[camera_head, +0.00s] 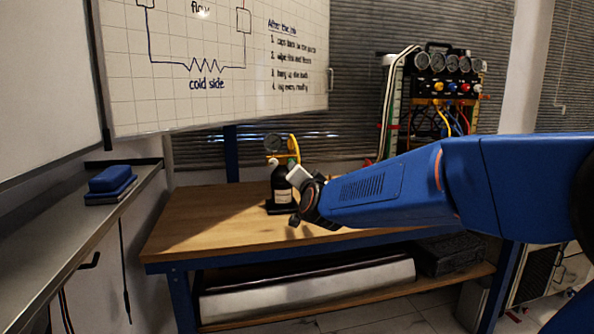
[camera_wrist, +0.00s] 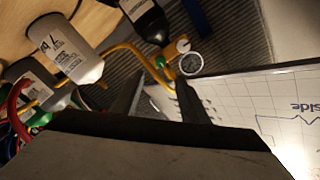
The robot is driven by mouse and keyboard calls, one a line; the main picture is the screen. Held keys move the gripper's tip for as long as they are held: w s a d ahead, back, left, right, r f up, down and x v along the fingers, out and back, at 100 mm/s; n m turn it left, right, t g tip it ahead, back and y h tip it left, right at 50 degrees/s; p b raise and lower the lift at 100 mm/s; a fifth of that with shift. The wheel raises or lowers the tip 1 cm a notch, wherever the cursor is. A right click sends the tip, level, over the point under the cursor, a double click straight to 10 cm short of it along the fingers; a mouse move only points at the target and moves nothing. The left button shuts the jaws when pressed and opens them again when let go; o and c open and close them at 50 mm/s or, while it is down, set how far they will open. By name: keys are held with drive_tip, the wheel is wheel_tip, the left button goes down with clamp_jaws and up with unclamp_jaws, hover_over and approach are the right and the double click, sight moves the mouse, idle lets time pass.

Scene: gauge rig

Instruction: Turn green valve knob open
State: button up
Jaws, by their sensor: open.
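The green valve knob (camera_wrist: 161,62) is small and shows in the wrist view beside a yellow pipe, beyond the gap between my fingertips. A round gauge (camera_wrist: 190,63) is close to it. A black bottle (camera_wrist: 146,17) is partly cut off at the top. In the head view the black bottle (camera_head: 281,186) stands upright on the wooden bench, with the gauge (camera_head: 274,142) and yellow fitting above it. My gripper (camera_head: 297,198) appears in front of the bottle's right side. In the wrist view my gripper (camera_wrist: 157,90) is open and empty, apart from the knob.
The wooden bench (camera_head: 200,222) is clear left of the bottle. A rack of gauges and hoses (camera_head: 447,85) stands at the back right. A whiteboard (camera_head: 225,95) hangs behind. A pale labelled container (camera_wrist: 72,52) shows in the wrist view.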

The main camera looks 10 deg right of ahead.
drive_tip(key=s, duration=0.5)
drive_tip(key=shift+s+a, duration=0.15)
drive_tip(key=shift+s, duration=0.05)
drive_tip(key=s+d+f+n+g, duration=0.2)
drive_tip(key=s+f, duration=0.5)
drive_tip(key=s, duration=0.5)
drive_tip(key=s+d+f+n+g, duration=0.3)
drive_tip(key=s+f+g, duration=0.3)
drive_tip(key=s, duration=0.7)
drive_tip(key=s+d+f+n+g+y, duration=0.1)
drive_tip(key=s+d+f+n+g, duration=0.2)
drive_tip(key=s+f, duration=0.7)
drive_tip(key=s+n+g, duration=0.1)
drive_tip(key=s+g, duration=0.1)
drive_tip(key=s, duration=0.1)
drive_tip(key=shift+s, duration=0.15)
